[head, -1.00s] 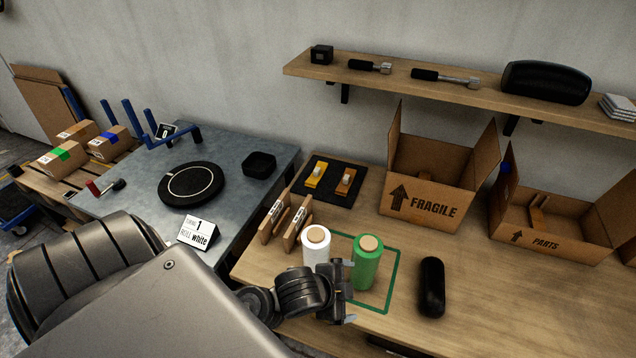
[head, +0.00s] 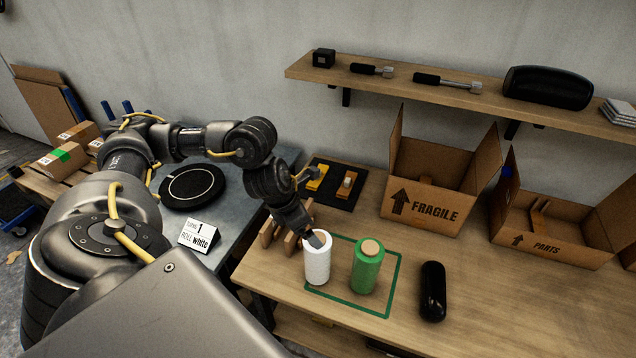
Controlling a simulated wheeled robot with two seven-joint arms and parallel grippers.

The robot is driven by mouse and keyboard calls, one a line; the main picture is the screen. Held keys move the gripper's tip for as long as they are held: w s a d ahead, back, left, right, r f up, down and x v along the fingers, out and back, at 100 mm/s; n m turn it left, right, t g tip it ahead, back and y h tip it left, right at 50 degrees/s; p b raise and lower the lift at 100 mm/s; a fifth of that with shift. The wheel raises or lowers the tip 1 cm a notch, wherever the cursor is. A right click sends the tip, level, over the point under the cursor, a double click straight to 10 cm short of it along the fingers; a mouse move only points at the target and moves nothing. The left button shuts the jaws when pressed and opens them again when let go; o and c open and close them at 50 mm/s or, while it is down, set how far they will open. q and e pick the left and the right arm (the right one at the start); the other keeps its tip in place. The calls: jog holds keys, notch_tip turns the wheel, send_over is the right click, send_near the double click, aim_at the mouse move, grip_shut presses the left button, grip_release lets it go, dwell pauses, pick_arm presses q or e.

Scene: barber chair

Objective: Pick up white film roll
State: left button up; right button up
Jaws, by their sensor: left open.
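The white film roll (head: 317,262) stands upright on the wooden workbench, on the left side of a green outlined rectangle (head: 388,300). A green film roll (head: 367,268) stands upright just right of it. My left gripper (head: 314,234) reaches down from the upper left, its visible fingertip at the top of the white roll, overlapping its core in the picture. I cannot tell whether it touches. The gripper is open, and its other finger is hard to make out. My right gripper is not in view.
A sign (head: 199,236) reading "1 roll white" stands on the grey table. Wooden holders (head: 272,236) stand left of the roll. A black case (head: 432,291) lies right of the green roll. Open boxes marked FRAGILE (head: 425,208) and PARTS (head: 548,245) stand behind, below a shelf (head: 420,95).

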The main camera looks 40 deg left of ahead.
aim_at(317, 258)
pick_arm(q)
jog(key=shift+f, duration=0.15)
jog(key=x, duration=0.5)
jog(key=shift+w+f, duration=0.1)
jog(key=shift+f, duration=0.4)
jog(key=p+x, duration=0.1)
jog(key=x, duration=0.2)
jog(key=shift+d+f, duration=0.25)
jog(key=shift+f, duration=0.05)
jog(key=shift+w+f, duration=0.15)
jog(key=shift+f, duration=0.4)
jog(key=shift+r, duration=0.1)
jog(key=c, duration=1.8)
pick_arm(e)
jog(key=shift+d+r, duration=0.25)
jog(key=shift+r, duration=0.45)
